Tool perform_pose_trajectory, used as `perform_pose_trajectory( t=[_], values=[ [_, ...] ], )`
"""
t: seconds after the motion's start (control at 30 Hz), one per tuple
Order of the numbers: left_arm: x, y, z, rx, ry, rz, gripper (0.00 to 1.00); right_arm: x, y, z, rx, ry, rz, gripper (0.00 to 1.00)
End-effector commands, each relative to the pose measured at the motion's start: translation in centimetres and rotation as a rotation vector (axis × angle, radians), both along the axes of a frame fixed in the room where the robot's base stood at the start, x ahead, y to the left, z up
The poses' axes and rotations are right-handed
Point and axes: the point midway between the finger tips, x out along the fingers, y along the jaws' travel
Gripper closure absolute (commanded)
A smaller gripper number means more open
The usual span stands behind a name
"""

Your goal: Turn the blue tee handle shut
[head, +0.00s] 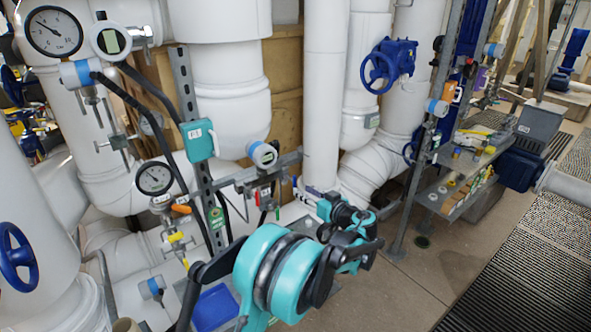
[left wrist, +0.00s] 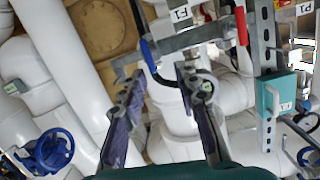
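The blue tee handle (left wrist: 149,55) shows in the left wrist view as a slim blue lever hanging from a grey horizontal pipe piece. In the head view it is a small blue sliver (head: 295,184) at the right end of the metal pipework. My left gripper (left wrist: 160,72) is open, its two purple-padded fingers apart. The handle's lower end appears just beyond and between the fingertips, nearer the left one; contact cannot be told. In the head view my left gripper (head: 312,193) is beside the pipework, partly hidden by its own wrist. My right gripper is not in view.
A red handle (left wrist: 241,26) is on the same pipework. A teal box (head: 197,139) is on the upright strut to the left. A blue handwheel valve (head: 388,65) is on the pipes behind. Open floor (head: 400,285) lies to the right.

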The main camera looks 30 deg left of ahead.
Motion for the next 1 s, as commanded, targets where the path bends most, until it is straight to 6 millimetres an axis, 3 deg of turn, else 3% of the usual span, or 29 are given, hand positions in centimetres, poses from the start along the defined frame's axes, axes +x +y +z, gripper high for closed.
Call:
perform_pose_trajectory(
  t=[0.1, 0.3, 0.7, 1.0],
  values=[
    [1.9, 0.2, 0.2, 0.065, -0.101, 0.03, 0.69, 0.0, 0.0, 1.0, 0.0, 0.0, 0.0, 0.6],
    [3.1, 0.6, 0.1, 0.111, -0.172, 0.042, 0.69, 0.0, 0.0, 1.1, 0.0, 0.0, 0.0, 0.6],
    [5.3, 6.2, 0.0, 0.111, -0.174, 0.043, 0.69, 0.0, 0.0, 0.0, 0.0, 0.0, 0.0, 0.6],
    [5.9, 7.5, 0.1, 0.11, -0.173, 0.041, 0.69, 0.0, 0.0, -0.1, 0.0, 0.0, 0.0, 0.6]
  ],
)
